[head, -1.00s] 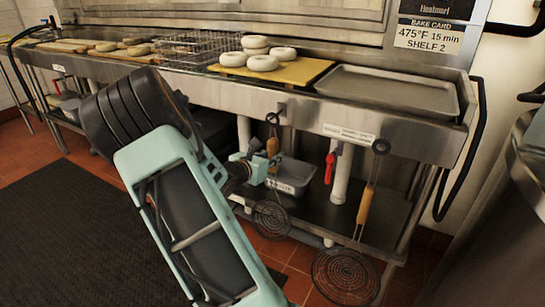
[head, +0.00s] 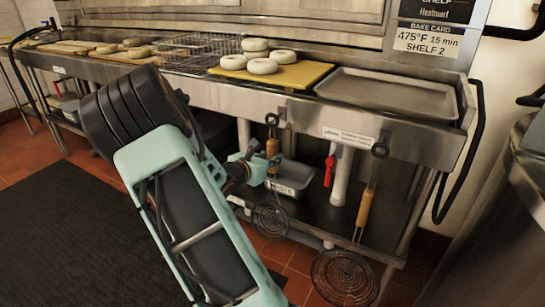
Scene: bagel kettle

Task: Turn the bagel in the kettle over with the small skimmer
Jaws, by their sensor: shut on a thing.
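The small skimmer hangs at the front of the steel counter, with a wooden handle (head: 272,148) and a round wire head (head: 270,221). My gripper (head: 271,172) is shut on the small skimmer, low on its handle and above the wire head. The fingers are small in view and partly overlap the skimmer. The skimmer's upper end is still at its hook under the counter edge. I see no bagel in a kettle. A curved steel vessel (head: 525,190) is cut off at the right edge; I cannot tell if it is the kettle.
A larger skimmer (head: 343,277) hangs to the right. A red-handled valve (head: 329,170) and white pipe stand between the two. Bagels sit on a yellow board (head: 310,72) beside an empty tray (head: 385,92). A metal pan (head: 290,180) is on the lower shelf behind my gripper.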

